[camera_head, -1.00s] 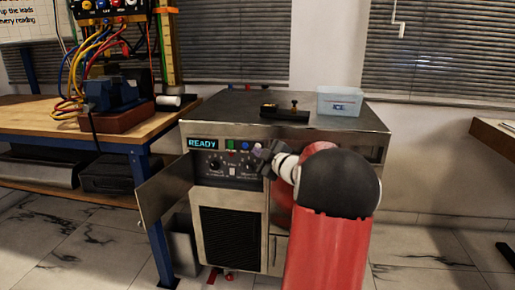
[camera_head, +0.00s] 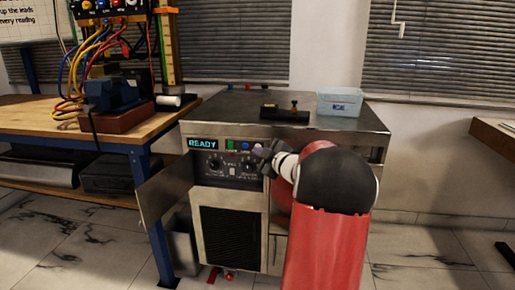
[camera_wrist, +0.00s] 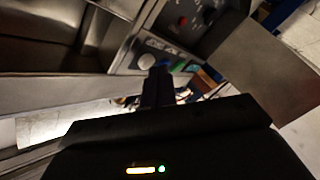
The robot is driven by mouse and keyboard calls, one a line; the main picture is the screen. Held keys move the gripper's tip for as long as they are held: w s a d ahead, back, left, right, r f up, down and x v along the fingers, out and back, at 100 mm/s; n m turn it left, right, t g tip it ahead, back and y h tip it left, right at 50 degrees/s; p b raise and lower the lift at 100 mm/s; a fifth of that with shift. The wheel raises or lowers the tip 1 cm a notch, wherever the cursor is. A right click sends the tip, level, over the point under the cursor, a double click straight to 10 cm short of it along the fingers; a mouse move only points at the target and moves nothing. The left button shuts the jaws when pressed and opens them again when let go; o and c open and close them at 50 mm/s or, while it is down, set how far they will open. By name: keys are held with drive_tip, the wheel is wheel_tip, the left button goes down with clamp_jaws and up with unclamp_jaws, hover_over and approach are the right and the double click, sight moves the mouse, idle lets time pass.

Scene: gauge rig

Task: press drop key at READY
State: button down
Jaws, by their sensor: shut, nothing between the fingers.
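The metal cabinet (camera_head: 230,172) has a display (camera_head: 202,143) that reads READY in lit letters. Right of the display is a row of keys: a green key (camera_head: 232,145), a blue key (camera_head: 245,146) and a white key (camera_head: 258,149). Their labels are too small to read, so I cannot tell which is the drop key. My gripper (camera_head: 264,156) is shut and empty, close to the white key. In the wrist view its fingertips (camera_wrist: 161,70) lie in front of the key row, near the white key (camera_wrist: 147,62). I cannot tell whether they touch.
Black knobs (camera_head: 215,164) sit below the keys. An open door (camera_head: 165,197) swings out at the cabinet's left. A pale ICE box (camera_head: 340,101) and a dark fixture (camera_head: 285,113) stand on top. A wooden bench (camera_head: 60,122) with cables stands left.

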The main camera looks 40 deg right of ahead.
drive_tip(key=shift+w+d, duration=0.2)
drive_tip(key=shift+d, duration=0.05)
idle(0.5)
drive_tip(key=shift+a, duration=0.1)
drive_tip(key=shift+s+a, duration=0.5)
idle(0.3)
drive_tip(key=s+a+b, duration=0.2)
drive_tip(key=s+a, duration=0.1)
drive_tip(key=shift+s+a, duration=0.15)
drive_tip(key=shift+a, duration=0.25)
drive_tip(key=shift+a, duration=0.1)
idle(0.7)
